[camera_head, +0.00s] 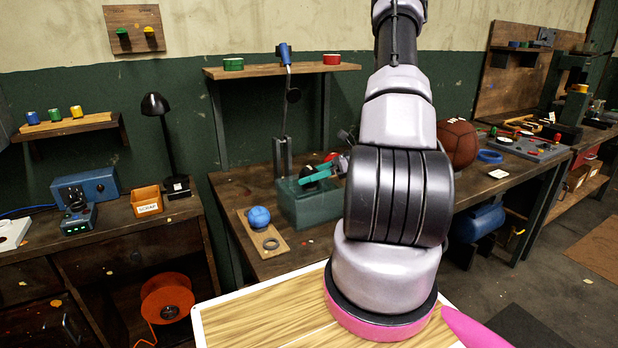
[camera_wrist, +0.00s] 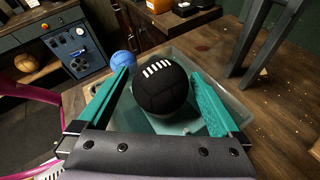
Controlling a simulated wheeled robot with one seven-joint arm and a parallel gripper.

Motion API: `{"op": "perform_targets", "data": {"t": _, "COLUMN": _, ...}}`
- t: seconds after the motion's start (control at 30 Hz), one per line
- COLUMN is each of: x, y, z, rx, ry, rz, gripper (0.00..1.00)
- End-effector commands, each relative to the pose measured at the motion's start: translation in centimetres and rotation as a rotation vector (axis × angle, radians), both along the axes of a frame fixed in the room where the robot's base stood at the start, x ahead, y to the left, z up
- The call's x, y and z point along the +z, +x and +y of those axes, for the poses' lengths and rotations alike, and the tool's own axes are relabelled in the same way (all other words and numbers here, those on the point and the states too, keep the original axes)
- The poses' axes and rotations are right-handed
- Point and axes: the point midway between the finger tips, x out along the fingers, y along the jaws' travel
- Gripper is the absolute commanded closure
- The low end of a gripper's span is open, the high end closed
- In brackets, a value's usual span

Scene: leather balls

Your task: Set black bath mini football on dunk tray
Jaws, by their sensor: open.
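The black mini football (camera_wrist: 162,85), with white lacing, shows in the wrist view between the two teal fingers of my open gripper (camera_wrist: 162,92). Gaps show on both sides of it. The ball is over or in a pale teal, see-through-looking tray (camera_wrist: 237,112); its lower part looks greyish, and I cannot tell how deep it sits. In the head view a teal tray (camera_head: 312,210) stands on the workbench, left of my arm.
A blue ball (camera_head: 259,216) and a grey ring (camera_head: 271,243) rest on a small wooden board left of the tray; the ball also shows in the wrist view (camera_wrist: 121,60). A large brown-red ball (camera_head: 458,143) and a blue ring (camera_head: 489,156) are at the right on the bench.

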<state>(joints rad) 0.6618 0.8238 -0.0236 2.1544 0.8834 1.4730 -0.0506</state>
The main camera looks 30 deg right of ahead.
Motion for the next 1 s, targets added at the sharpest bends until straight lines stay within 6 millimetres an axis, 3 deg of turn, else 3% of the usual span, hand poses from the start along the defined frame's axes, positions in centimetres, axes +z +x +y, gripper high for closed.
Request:
{"op": "perform_targets", "data": {"t": 0.4, "x": 3.1, "y": -3.5, "z": -7.0, "rx": -0.005, "ry": -0.002, "rz": -0.001, "gripper": 0.00}}
{"op": "perform_targets", "data": {"t": 0.63, "x": 4.2, "y": -4.7, "z": -9.3, "rx": -0.003, "ry": -0.002, "rz": 0.000, "gripper": 0.00}}
{"op": "perform_targets", "data": {"t": 0.77, "x": 5.4, "y": -4.8, "z": -9.0, "rx": 0.033, "ry": -0.033, "rz": -0.014, "gripper": 0.00}}
{"op": "perform_targets", "data": {"t": 0.87, "x": 7.8, "y": -4.6, "z": -7.0, "rx": 0.122, "ry": -0.113, "rz": -0.050, "gripper": 0.00}}
{"op": "perform_targets", "data": {"t": 1.0, "x": 12.5, "y": -5.1, "z": -2.8, "rx": 0.315, "ry": -0.297, "rz": -0.139, "gripper": 0.00}}
